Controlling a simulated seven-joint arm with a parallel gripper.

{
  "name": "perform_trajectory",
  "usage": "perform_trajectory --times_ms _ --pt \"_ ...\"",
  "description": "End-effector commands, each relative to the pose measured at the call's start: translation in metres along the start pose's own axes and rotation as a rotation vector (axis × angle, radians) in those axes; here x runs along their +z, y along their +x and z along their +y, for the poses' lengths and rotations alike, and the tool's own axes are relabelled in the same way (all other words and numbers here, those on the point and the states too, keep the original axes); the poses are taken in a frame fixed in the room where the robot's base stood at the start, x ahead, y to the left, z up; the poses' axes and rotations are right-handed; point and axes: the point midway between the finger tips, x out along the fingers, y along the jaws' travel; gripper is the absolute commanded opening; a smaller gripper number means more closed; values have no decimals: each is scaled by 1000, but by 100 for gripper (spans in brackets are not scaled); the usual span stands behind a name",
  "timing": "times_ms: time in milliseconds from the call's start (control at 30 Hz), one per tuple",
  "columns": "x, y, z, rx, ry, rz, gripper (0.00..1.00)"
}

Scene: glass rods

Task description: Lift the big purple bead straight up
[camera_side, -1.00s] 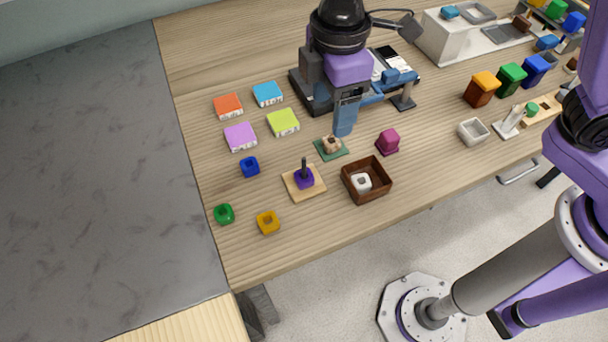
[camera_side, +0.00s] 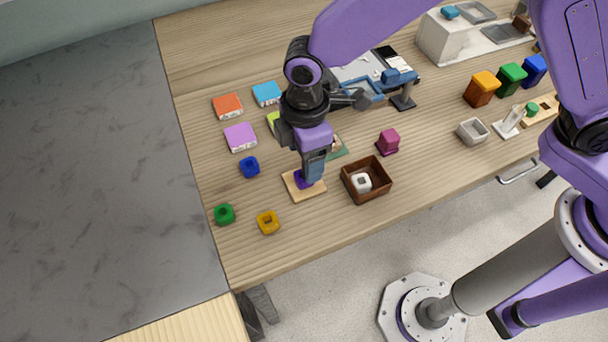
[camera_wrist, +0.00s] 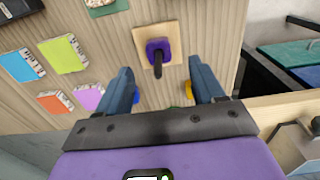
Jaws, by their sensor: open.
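The big purple bead (camera_side: 299,180) sits around a dark upright rod on a square wooden base (camera_side: 299,195). In the side view my gripper (camera_side: 312,178) is low over the base, and its fingers hide the rod and part of the bead. The wrist view shows the bead (camera_wrist: 155,44) on the base (camera_wrist: 173,28), with the dark rod (camera_wrist: 158,68) pointing toward the camera. My gripper (camera_wrist: 160,65) is open there, its blue fingers apart on either side of the rod. I see no contact with the bead.
A brown box (camera_side: 384,190) holding a white bead (camera_side: 361,181) stands close right of the base. Blue (camera_side: 249,167), green (camera_side: 225,214) and yellow (camera_side: 268,222) beads lie to the left and front. A magenta block (camera_side: 388,141) is behind the box. The table between these beads is clear.

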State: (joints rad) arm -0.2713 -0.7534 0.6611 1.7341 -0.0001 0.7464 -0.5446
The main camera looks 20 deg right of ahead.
Motion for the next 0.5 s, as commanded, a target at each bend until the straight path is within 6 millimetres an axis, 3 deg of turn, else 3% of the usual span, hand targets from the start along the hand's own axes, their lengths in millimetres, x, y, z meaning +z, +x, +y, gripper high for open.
perform_trajectory --times_ms 233,500 --pt "0 16 0 -1 0 -2 68" --pt "0 52 2 -2 1 -3 68"
